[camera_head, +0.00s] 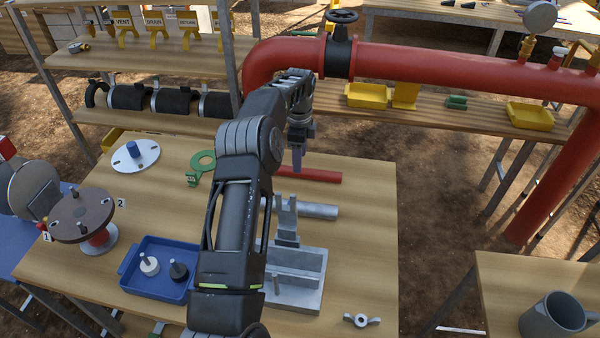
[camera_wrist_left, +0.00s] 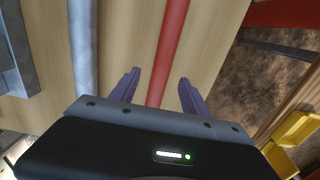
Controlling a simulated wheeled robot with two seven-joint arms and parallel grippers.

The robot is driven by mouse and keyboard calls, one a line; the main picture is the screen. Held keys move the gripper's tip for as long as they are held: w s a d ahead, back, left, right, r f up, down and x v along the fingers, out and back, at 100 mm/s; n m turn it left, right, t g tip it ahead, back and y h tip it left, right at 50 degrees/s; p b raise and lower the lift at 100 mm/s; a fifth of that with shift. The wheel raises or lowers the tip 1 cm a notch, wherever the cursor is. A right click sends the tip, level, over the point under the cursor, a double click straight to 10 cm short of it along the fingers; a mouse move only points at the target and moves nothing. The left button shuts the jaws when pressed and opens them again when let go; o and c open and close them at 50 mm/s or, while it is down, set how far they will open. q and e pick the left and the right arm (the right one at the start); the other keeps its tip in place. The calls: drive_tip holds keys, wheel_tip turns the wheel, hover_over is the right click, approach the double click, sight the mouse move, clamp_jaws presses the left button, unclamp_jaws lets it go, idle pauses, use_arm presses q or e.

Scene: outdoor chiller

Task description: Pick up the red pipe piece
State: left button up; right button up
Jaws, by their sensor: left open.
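The red pipe piece (camera_head: 308,175) is a slim red rod lying on the wooden table, near its back right part. My left gripper (camera_head: 297,160) hangs above the left part of this rod, and my arm hides some of what lies to the left. In the left wrist view the red pipe piece (camera_wrist_left: 168,50) runs between the two purple fingers of my left gripper (camera_wrist_left: 157,88). The fingers are apart, with one on each side of the rod, and nothing is held. My right gripper is not in view.
A grey pipe (camera_head: 318,210) lies in front of the red one, beside a grey metal fixture (camera_head: 310,262). A blue tray (camera_head: 150,292), a green wrench-like part (camera_head: 203,161) and a wing nut (camera_head: 361,320) are on the table. A large red pipe (camera_head: 430,62) runs behind.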

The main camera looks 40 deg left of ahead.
use_arm(q)
drive_tip(key=f+b, duration=0.2)
drive_tip(key=f, duration=0.3)
drive_tip(key=shift+w+f+b, duration=0.15)
drive_tip(key=shift+w+b, duration=0.05)
drive_tip(key=shift+b, duration=0.15)
idle(0.3)
clamp_jaws()
idle(0.4)
idle(0.9)
